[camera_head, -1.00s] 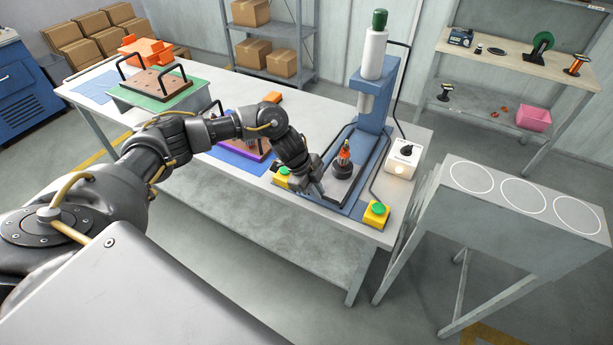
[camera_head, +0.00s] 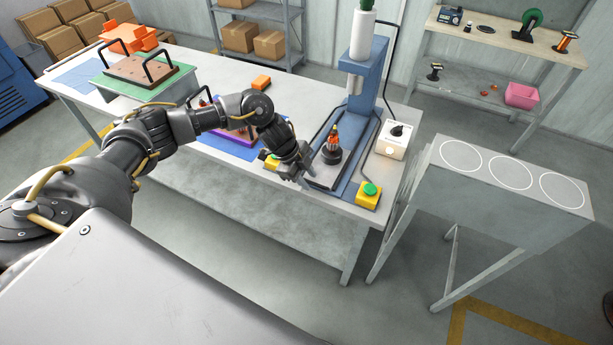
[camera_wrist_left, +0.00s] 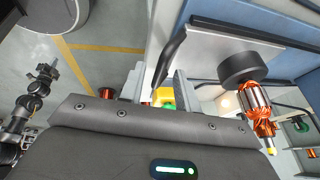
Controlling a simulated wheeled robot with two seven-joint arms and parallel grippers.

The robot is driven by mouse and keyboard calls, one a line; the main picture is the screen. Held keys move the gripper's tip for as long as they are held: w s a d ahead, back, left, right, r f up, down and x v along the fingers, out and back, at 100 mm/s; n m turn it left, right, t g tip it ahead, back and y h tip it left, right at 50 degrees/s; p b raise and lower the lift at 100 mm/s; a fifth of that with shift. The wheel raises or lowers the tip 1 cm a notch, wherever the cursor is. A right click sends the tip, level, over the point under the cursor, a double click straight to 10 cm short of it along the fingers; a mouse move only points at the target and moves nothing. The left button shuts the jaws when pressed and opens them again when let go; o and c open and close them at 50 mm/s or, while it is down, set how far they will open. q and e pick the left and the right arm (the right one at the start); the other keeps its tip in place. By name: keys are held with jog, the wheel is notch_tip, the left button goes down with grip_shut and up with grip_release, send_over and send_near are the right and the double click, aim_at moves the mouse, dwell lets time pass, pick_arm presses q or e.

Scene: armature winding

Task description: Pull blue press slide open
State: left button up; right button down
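The blue press (camera_head: 374,78) stands on the right part of the table. Its grey slide plate (camera_head: 324,174) carries an armature with copper winding (camera_head: 333,141) upright on a dark round base; the armature also shows in the wrist view (camera_wrist_left: 256,97). My left gripper (camera_head: 303,179) is at the plate's front edge. In the wrist view my left gripper (camera_wrist_left: 158,88) has its fingers apart, with the plate's black handle (camera_wrist_left: 171,52) running between them. A gap shows beside the handle, and contact cannot be made out. My right gripper is out of view.
Yellow boxes with green buttons flank the press, one on the right (camera_head: 368,194) and one at the left (camera_head: 271,161) close to my gripper. A white control box (camera_head: 394,140) stands right of the press. A grey stand (camera_head: 510,185) is beyond the table's right end.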

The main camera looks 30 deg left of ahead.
pick_arm(q)
jog(key=shift+r, duration=0.1)
jog(key=b+v, duration=0.1)
jog(key=v, duration=0.9)
jog(key=shift+r+b, duration=0.3)
jog(key=shift+b, duration=0.05)
jog(key=shift+a, duration=0.1)
